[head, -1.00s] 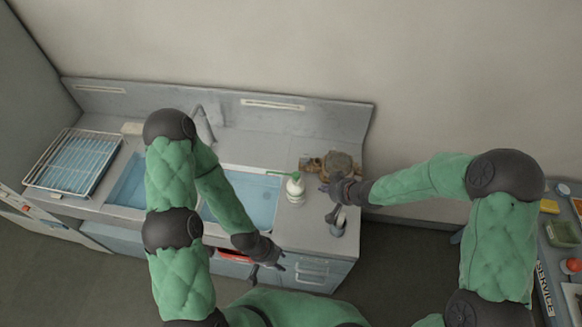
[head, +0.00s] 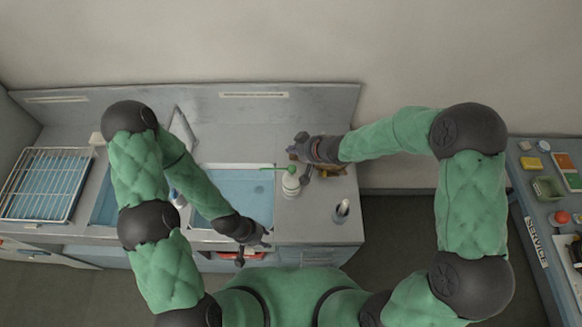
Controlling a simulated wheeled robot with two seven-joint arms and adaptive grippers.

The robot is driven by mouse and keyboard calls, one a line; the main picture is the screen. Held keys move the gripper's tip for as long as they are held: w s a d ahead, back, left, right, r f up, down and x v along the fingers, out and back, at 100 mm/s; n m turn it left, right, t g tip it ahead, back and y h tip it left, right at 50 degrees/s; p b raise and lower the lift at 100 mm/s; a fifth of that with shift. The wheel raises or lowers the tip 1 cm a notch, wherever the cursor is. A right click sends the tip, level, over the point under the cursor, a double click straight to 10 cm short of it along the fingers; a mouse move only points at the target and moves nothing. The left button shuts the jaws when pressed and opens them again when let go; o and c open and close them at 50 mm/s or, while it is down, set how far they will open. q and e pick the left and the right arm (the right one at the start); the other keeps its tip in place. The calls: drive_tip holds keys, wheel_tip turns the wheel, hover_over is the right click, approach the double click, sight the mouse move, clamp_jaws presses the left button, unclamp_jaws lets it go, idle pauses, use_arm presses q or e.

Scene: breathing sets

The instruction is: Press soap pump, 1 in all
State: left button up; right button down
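The soap pump is a white bottle (head: 291,187) with a green pump head (head: 291,169) whose nozzle points left. It stands upright on the counter just right of the sink. My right gripper (head: 300,161) is just above and right of the pump head in the head view, its fingers spread. No contact with the pump head can be made out. My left gripper (head: 254,248) is low, at the counter's front edge by the sink, with its fingers apart and nothing seen between them.
A blue sink basin (head: 235,190) lies left of the bottle, with a wire drying rack (head: 45,184) at the far left. A small grey holder (head: 341,210) stands right of the bottle. A brown object is partly hidden behind my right gripper. A service cart (head: 542,232) is at the right.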

sight(291, 168)
wheel_tip(291, 168, down, 8)
drive_tip(key=b, duration=0.7)
drive_tip(key=shift+s+d+r, duration=0.1)
drive_tip(key=shift+d+r, duration=0.05)
drive_tip(key=shift+r, duration=0.1)
drive_tip(key=shift+f+b, duration=0.4)
drive_tip(key=shift+b, duration=0.1)
drive_tip(key=shift+f, duration=0.15)
idle(0.4)
drive_tip(key=shift+f, duration=0.3)
drive_tip(key=shift+s+f+b, duration=0.1)
drive_tip(key=shift+f+b, duration=0.75)
drive_tip(key=shift+f, duration=0.05)
idle(1.2)
idle(0.3)
drive_tip(key=shift+r+p, duration=1.3)
